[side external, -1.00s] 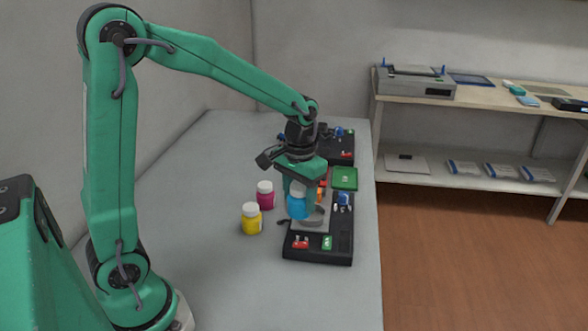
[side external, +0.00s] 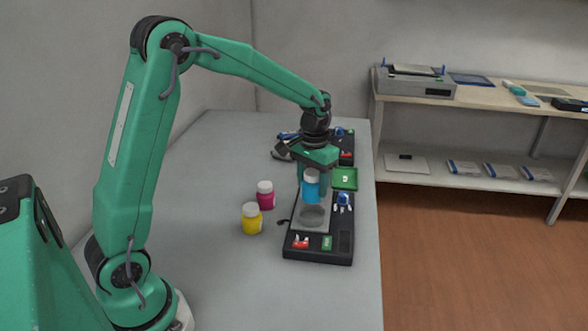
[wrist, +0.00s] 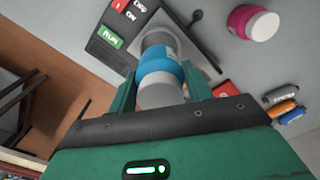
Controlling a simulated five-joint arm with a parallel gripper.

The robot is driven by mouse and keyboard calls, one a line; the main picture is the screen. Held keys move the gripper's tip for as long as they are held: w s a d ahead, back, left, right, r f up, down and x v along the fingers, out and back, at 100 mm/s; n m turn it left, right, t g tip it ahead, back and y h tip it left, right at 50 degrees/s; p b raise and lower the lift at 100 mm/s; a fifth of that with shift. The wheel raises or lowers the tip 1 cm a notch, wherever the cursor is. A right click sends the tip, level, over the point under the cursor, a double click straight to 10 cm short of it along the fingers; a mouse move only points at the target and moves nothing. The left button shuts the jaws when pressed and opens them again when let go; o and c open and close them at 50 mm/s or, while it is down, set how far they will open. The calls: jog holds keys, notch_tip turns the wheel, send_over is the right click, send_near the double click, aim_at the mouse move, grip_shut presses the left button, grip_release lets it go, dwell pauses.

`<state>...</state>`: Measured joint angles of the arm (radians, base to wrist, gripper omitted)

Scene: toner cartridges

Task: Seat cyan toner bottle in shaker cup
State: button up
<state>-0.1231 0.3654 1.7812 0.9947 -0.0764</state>
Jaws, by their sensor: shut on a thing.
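The cyan toner bottle (side external: 311,188), with a white cap, is held by my gripper (side external: 312,192) over the black shaker unit (side external: 318,248). The grey shaker cup (side external: 312,217) sits on the unit's light plate, below the bottle. A gap shows between the bottle and the cup in the side view. In the wrist view, the gripper's green fingers (wrist: 160,88) are on both sides of the bottle (wrist: 158,72), and the cup (wrist: 158,39) shows beyond it, partly hidden. The bottle looks roughly upright.
A magenta bottle (side external: 265,196) and a yellow bottle (side external: 252,219) stand left of the unit. A green tray (side external: 345,179) and another black unit (side external: 342,146) lie behind. A shelf (side external: 470,97) stands at the right. The table's left side is clear.

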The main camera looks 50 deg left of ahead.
aim_at(312, 196)
jog(key=shift+f, duration=2.3)
jog(key=shift+f, duration=0.95)
dwell(1.0)
jog(key=o, duration=1.1)
jog(key=shift+c, duration=0.2)
jog(key=shift+r, duration=0.15)
jog(key=shift+r, duration=2.25)
